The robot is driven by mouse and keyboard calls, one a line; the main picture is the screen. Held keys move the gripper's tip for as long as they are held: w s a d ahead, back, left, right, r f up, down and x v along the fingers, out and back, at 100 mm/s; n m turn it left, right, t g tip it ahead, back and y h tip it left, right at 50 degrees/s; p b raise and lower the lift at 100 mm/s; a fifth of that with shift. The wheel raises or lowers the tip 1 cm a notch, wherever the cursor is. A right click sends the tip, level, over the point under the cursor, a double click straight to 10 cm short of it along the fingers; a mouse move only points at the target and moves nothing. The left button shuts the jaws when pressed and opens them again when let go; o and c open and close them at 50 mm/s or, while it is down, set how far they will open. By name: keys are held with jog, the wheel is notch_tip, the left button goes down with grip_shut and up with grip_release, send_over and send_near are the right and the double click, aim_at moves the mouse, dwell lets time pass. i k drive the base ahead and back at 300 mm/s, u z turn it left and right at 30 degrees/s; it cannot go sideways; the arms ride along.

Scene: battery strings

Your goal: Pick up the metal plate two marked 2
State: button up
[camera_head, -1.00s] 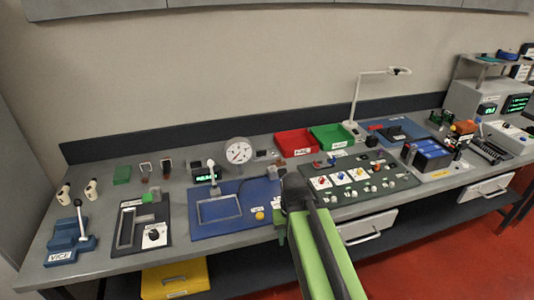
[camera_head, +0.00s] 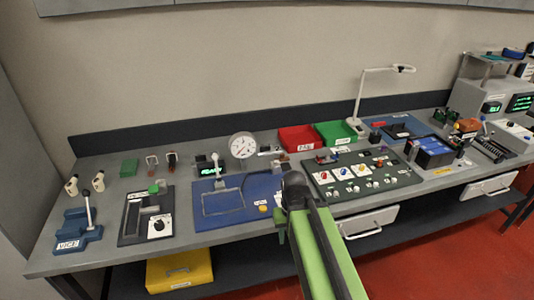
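I cannot make out a metal plate marked 2; any such mark is too small to read. A rectangular metal-looking frame (camera_head: 224,201) lies on the blue board (camera_head: 256,188) in the middle of the bench. My gripper (camera_head: 294,184) is at the dark far end of my green arm, over the bench's front edge just right of the blue board. Its fingers cannot be made out, nor whether it holds anything.
A dark control panel (camera_head: 330,191) lies right of my gripper, with red (camera_head: 298,139) and green (camera_head: 335,133) trays behind. A round dial (camera_head: 242,145) stands behind the blue board. A blue vice (camera_head: 76,234) is far left. Bare bench (camera_head: 121,186) shows at left.

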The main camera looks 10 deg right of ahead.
aim_at(265, 149)
jog(key=z, duration=0.25)
jog(key=k, duration=0.5)
jog(key=u, duration=2.35)
jog(key=k, duration=0.1)
jog(key=u, duration=1.75)
jog(key=k, duration=1.35)
jog(key=z, duration=2.05)
jog(key=i, duration=1.05)
jog(key=u, duration=0.15)
